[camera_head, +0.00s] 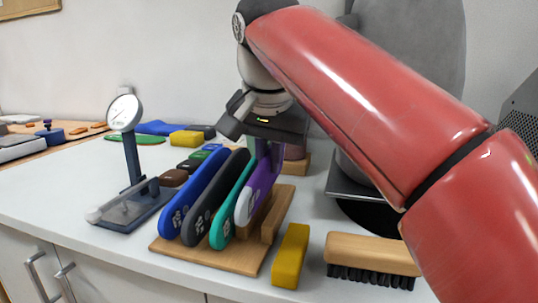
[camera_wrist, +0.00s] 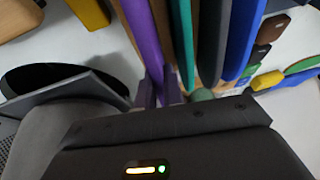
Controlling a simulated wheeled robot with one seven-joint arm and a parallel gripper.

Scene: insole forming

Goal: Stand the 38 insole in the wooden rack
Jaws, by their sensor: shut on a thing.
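The purple insole (camera_head: 262,183), with a pale heel end, stands on edge, tilted, at the right end of the row in the wooden rack (camera_head: 170,250). I cannot read its size number. My gripper (camera_head: 265,150) comes from above and is shut on its upper far end. In the wrist view the purple insole (camera_wrist: 143,40) runs up from between my fingertips (camera_wrist: 158,92). Blue (camera_head: 192,195), dark grey (camera_head: 215,200) and teal (camera_head: 230,205) insoles stand to its left. Whether its lower edge rests on the rack's base is hidden.
A yellow block (camera_head: 291,256) and a wooden brush (camera_head: 372,258) lie right of the rack. A dial gauge (camera_head: 126,112) on a stand is to the left. Small coloured blocks (camera_head: 186,138) lie behind. My red arm covers the right side.

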